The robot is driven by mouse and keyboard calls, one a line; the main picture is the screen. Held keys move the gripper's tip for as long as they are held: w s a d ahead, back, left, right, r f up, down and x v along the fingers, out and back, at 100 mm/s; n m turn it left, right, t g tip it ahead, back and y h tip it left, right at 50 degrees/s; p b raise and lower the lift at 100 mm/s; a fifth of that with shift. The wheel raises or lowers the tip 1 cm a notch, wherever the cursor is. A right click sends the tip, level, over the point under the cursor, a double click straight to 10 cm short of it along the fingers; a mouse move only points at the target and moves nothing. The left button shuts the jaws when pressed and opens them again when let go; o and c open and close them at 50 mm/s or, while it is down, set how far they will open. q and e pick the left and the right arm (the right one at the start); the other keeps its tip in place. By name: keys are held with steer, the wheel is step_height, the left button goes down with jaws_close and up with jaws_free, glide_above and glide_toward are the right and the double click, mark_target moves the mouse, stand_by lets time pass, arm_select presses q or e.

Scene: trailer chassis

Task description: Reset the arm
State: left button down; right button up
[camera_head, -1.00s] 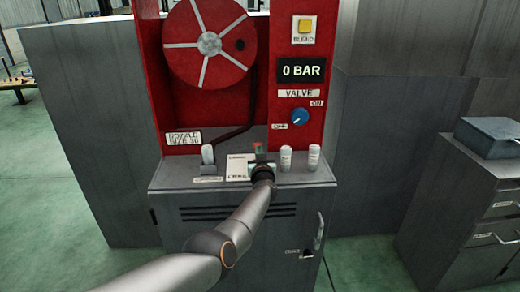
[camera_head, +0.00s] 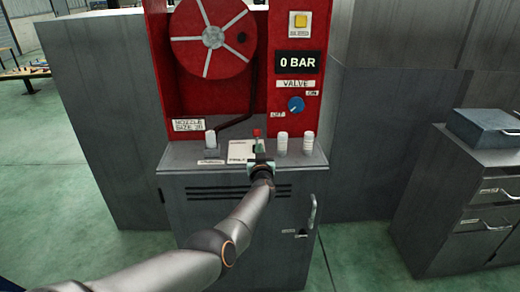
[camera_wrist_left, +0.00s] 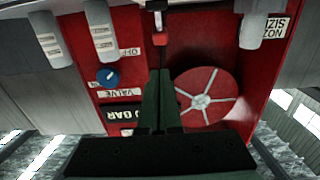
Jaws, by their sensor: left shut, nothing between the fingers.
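My left arm (camera_head: 205,245) reaches in from the lower left to the grey cabinet under the red panel. My left gripper (camera_head: 258,143) is shut and empty, just above the cabinet's top ledge. In the left wrist view, which is upside down, its dark fingers (camera_wrist_left: 159,75) lie together and point at a small red-tipped piece (camera_wrist_left: 160,38). That piece (camera_head: 257,132) shows just beyond the fingers in the head view; I cannot tell whether they touch. My right gripper is not in view.
White cylinders (camera_head: 281,144) (camera_head: 308,143) stand right of the gripper, and another (camera_head: 211,139) stands left. The red panel (camera_head: 180,95) holds a hose reel (camera_head: 213,38), a blue valve knob (camera_head: 296,104) and a "0 BAR" display (camera_head: 300,64). A drawer cabinet (camera_head: 440,220) stands right.

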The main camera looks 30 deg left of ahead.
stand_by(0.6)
arm_select(q)
steer(key=s+d+f+m+h, duration=0.3)
steer(key=s+f, duration=0.6)
steer(key=s+d+f+m+h, duration=0.2)
steer(key=s+f+m+h, duration=0.2)
steer(key=s+f, duration=0.55)
steer(key=s+d+f+g+h, duration=0.1)
steer(key=s+d+f+g, duration=0.1)
steer(key=s+d, duration=0.3)
steer(key=s+d+f+g+h, duration=0.1)
steer(key=s+d, duration=0.5)
steer(key=s, duration=0.7)
steer(key=s+d+f+m+g+h, duration=0.1)
steer(key=s+d+f+g+h, duration=0.1)
steer(key=s+d, duration=0.3)
steer(key=s+g, duration=0.1)
steer(key=s, duration=0.3)
steer(key=shift+s+d+f+h, duration=0.25)
steer(key=shift+s+f+h, duration=0.05)
steer(key=shift+s+f, duration=0.05)
